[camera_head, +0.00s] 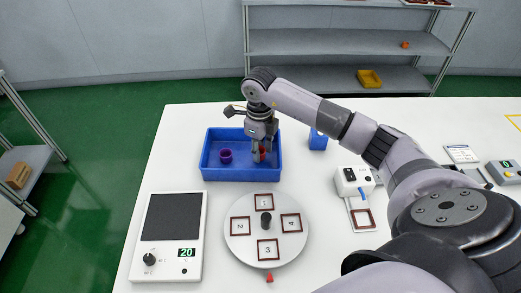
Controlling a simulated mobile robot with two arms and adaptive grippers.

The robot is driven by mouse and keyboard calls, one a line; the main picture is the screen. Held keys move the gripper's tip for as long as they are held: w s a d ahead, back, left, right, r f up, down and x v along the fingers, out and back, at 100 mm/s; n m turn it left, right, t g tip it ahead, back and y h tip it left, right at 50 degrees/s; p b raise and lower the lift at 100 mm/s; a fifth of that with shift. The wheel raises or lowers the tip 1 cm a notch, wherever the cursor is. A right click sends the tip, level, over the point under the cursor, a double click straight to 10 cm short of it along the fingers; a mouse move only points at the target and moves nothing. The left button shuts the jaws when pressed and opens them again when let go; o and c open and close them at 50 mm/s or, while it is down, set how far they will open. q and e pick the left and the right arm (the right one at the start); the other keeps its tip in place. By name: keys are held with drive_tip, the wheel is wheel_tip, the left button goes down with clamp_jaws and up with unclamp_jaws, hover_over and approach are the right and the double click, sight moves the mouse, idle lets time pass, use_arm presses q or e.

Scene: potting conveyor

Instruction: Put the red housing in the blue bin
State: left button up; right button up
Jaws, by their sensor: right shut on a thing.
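The blue bin (240,174) stands on the white table, left of the middle of the view. My right gripper (259,154) points down into the bin's right half. It is shut on the red housing (263,150), which shows only in part between and behind the fingers. I cannot tell whether the housing touches the bin floor. My left gripper is not in view.
A purple cup (226,156) sits in the bin's left half. A round numbered turntable (250,249) and a scale-like device (172,265) are nearer. A small blue box (318,141) stands right of the bin. Shelves (345,42) stand behind.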

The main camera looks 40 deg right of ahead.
drive_tip(key=shift+f, duration=0.55)
drive_tip(key=shift+f, duration=0.15)
drive_tip(key=o, duration=0.8)
drive_tip(key=shift+r, duration=0.2)
wheel_tip(320, 180, up, 12)
drive_tip(key=shift+a+b, duration=0.15)
drive_tip(key=shift+b, duration=1)
